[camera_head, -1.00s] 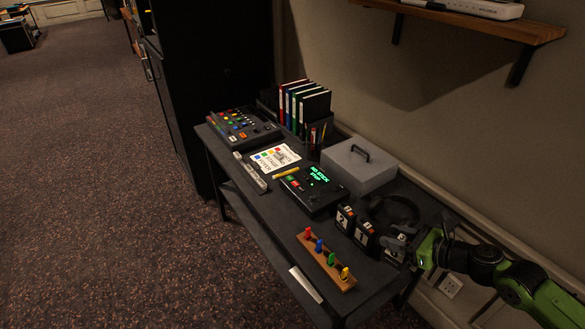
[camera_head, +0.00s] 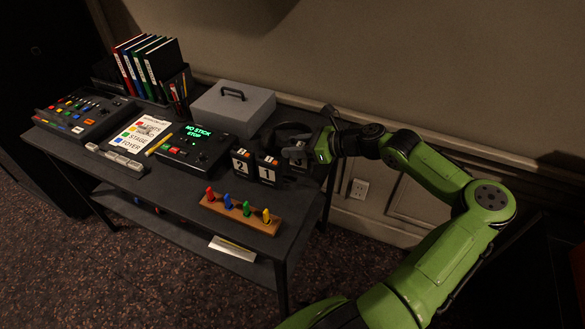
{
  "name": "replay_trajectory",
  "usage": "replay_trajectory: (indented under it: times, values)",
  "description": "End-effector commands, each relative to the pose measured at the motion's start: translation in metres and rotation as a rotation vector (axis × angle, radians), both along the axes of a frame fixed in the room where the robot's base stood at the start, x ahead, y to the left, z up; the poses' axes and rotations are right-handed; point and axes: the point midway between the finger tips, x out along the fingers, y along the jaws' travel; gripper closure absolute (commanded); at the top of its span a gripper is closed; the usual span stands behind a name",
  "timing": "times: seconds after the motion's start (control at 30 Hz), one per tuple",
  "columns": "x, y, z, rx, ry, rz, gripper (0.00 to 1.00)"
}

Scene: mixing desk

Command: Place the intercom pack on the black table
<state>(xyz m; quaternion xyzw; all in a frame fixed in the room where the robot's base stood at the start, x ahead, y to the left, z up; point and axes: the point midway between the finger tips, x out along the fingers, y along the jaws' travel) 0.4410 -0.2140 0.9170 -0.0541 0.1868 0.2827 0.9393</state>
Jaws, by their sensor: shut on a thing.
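Several small black packs with white number labels stand near the right end of the black desk (camera_head: 165,200). Pack 2 (camera_head: 242,168) and pack 1 (camera_head: 268,172) stand side by side. A third pack (camera_head: 299,167), whose label looks like a 3, is just right of them and partly hidden by my gripper. My gripper (camera_head: 294,154) reaches in from the right and is shut on this third pack at its top. I cannot tell whether the pack still touches the desk.
Headphones (camera_head: 291,129) lie behind the packs, near a grey box (camera_head: 234,108). A wooden rack with coloured pegs (camera_head: 239,214) lies in front. A lit console (camera_head: 195,148), a card (camera_head: 140,133) and a mixer (camera_head: 85,117) fill the left. A wall runs behind.

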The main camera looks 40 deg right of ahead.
Motion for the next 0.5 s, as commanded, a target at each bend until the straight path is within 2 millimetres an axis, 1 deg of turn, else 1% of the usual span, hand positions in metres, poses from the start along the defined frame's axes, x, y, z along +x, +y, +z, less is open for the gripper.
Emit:
replay_trajectory:
  times: [0.03,0.17,0.33,0.4,0.5]
  values:
    - [0.0,0.001,-0.012,0.001,-0.003,0.001,1.0]
    - [0.0,0.0,-0.025,0.0,-0.001,0.001,1.0]
    - [0.0,0.0,-0.059,0.002,-0.003,0.0,1.0]
    - [0.0,0.0,-0.065,0.0,-0.003,0.001,1.0]
    - [0.0,0.0,-0.063,-0.003,-0.002,0.001,1.0]
